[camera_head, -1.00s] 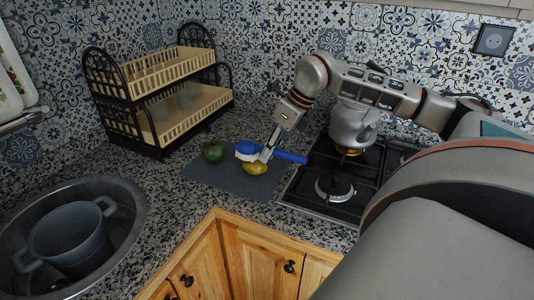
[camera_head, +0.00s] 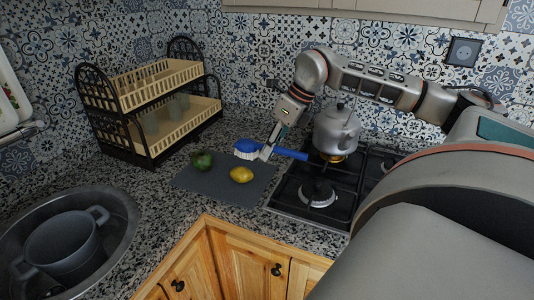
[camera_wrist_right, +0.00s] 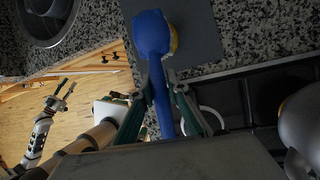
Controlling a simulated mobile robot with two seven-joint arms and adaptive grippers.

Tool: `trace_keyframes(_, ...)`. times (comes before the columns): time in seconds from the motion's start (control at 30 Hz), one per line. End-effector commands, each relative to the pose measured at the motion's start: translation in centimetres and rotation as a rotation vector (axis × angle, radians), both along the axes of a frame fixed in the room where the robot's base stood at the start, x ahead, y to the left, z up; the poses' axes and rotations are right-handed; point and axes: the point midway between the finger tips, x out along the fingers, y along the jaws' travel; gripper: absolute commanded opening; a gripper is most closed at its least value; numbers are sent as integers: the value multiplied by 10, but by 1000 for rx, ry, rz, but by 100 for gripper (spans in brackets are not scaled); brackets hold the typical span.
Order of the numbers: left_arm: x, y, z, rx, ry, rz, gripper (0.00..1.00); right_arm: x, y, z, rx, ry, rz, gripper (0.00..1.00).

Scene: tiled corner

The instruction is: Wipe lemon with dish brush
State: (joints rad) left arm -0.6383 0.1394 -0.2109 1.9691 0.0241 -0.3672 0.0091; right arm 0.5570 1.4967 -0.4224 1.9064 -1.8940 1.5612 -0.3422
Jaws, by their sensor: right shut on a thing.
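The dish brush (camera_head: 290,153), with a blue handle, blue head and pale bristles, is held in my right gripper (camera_head: 266,152). Its head points left in the head view, and its bristles face down. The yellow lemon (camera_head: 241,174) lies on the dark grey mat (camera_head: 217,182), just below the brush head, with a visible gap between them. In the right wrist view the brush (camera_wrist_right: 152,35) runs between the fingers, and its head hides most of the lemon (camera_wrist_right: 174,40). My left gripper (camera_wrist_right: 66,88) shows small at the left of that view, its fingers apart, empty and far from the lemon.
A green fruit (camera_head: 202,160) lies on the mat left of the lemon. The gas hob (camera_head: 318,192) with a kettle (camera_head: 337,130) is to the right. A two-tier rack (camera_head: 150,100) stands behind left. A sink (camera_head: 128,225) holding a grey pot (camera_head: 65,250) is front left.

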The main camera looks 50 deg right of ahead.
Motion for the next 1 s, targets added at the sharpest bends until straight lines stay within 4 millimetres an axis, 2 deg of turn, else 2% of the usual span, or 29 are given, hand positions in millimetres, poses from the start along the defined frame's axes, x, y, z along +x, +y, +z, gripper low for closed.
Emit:
trace_keyframes(0.13, -4, 0, 9, 1, 8, 0, 40, -2, -4, 17, -2, -2, -2, 0)
trace_keyframes(0.3, -10, 4, 6, 10, 28, 3, 40, -3, -6, 28, 0, -2, -4, 0)
trace_keyframes(0.6, -12, 7, 1, 13, 36, 9, 40, -4, -6, 29, 0, -2, -5, 0)
trace_keyframes(1.0, -10, 6, 7, 11, 32, 10, 40, -2, -11, 30, 0, -1, -8, 0)
